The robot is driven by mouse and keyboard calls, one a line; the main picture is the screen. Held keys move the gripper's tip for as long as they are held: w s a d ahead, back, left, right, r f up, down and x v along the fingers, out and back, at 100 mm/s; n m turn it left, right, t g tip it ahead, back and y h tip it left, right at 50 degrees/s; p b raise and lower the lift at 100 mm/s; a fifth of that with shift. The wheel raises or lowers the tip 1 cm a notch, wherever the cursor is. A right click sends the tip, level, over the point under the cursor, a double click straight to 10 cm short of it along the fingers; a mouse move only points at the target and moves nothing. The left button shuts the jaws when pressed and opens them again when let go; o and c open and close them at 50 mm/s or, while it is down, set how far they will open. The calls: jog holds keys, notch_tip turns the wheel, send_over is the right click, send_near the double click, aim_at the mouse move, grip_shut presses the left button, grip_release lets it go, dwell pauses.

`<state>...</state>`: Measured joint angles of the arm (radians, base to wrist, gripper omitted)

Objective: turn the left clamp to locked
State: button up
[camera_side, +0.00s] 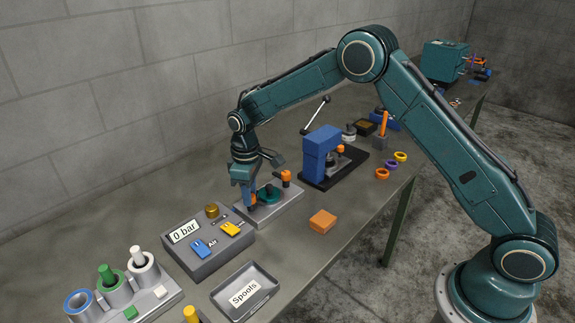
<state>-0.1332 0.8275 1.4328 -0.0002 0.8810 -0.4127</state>
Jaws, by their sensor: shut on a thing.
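My gripper (251,203) points down over the left end of a light grey fixture plate (284,206). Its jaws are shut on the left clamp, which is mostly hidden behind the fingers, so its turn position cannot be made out. A dark green part (269,193) sits on the plate just right of the fingers. An orange-topped clamp (286,177) stands at the plate's far right side, apart from my gripper.
A grey air box (205,265) with a "0 bar" label, a blue lever and a yellow lever stands close at the front left. An orange block (323,221) lies to the right. A blue press (322,152) stands behind. A Spools tray (245,291) is in front.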

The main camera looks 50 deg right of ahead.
jog(key=m, duration=0.6)
dwell(0.5)
jog(key=o, duration=1)
jog(key=shift+r, duration=0.1)
notch_tip(320, 180, up, 14)
jog(key=shift+f, duration=0.15)
dwell(0.4)
